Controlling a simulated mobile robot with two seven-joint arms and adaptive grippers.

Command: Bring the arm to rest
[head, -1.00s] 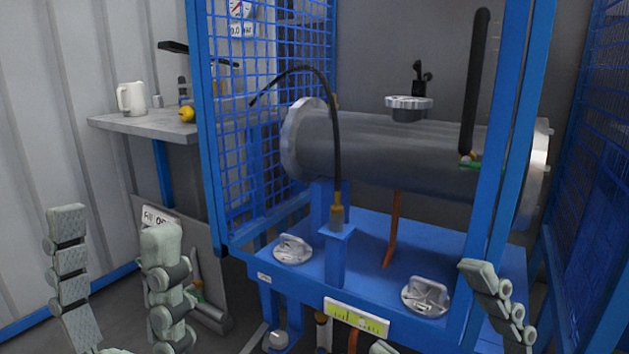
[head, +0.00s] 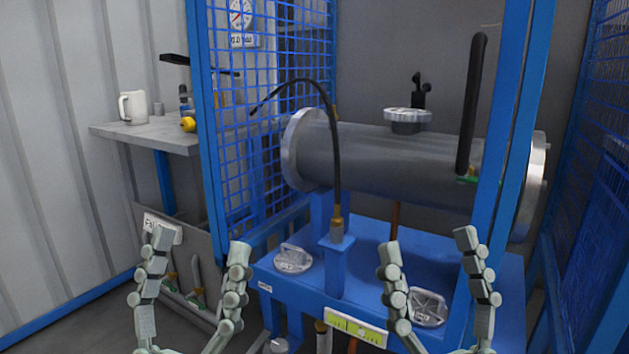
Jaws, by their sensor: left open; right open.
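My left gripper (head: 198,250) is at the lower left in the head view, fingers pointing up and spread wide, with nothing between them. My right gripper (head: 429,252) is at the lower right, also open and empty, in front of the blue stand (head: 375,262). A round metal cover (head: 424,307) on the stand shows between and behind its fingers. The grey flanged shell (head: 405,160) lies horizontally on the stand behind both grippers, apart from them.
A second metal cover (head: 292,258) lies on the stand's left part. A black hose (head: 337,150) arches above it. Blue posts (head: 501,170) and a mesh panel (head: 268,110) frame the stand. A side shelf (head: 150,137) holds a white jug (head: 132,107).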

